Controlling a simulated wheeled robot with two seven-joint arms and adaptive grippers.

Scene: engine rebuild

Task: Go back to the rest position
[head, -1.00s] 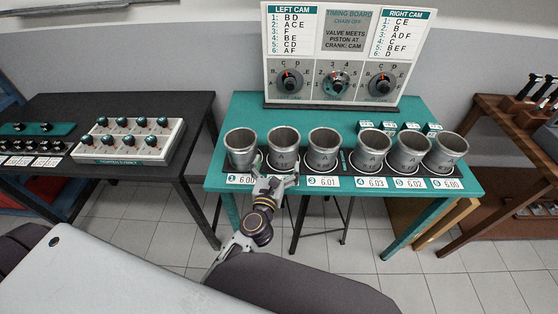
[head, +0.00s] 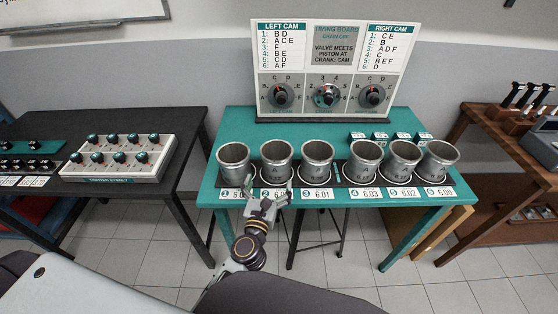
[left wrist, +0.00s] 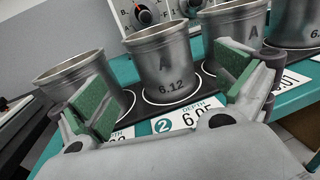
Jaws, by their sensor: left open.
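My left gripper (head: 268,196) is open and empty in the head view, low in front of the second metal cylinder (head: 277,164) from the left. In the left wrist view its green-padded fingers (left wrist: 165,98) stand apart on either side of that cylinder (left wrist: 165,66), marked A and 6.12, without gripping it. The cylinder stands upright on a black mat. A card with a 2 and the word DEPTH (left wrist: 185,122) lies in front of it. My right gripper is not in view.
Several more cylinders stand in a row on the teal table (head: 232,125). Behind them is the timing board (head: 328,65) with three dials. A dark table (head: 100,195) with a knob box (head: 118,160) is at the left. A brown rack bench (head: 500,150) is at the right.

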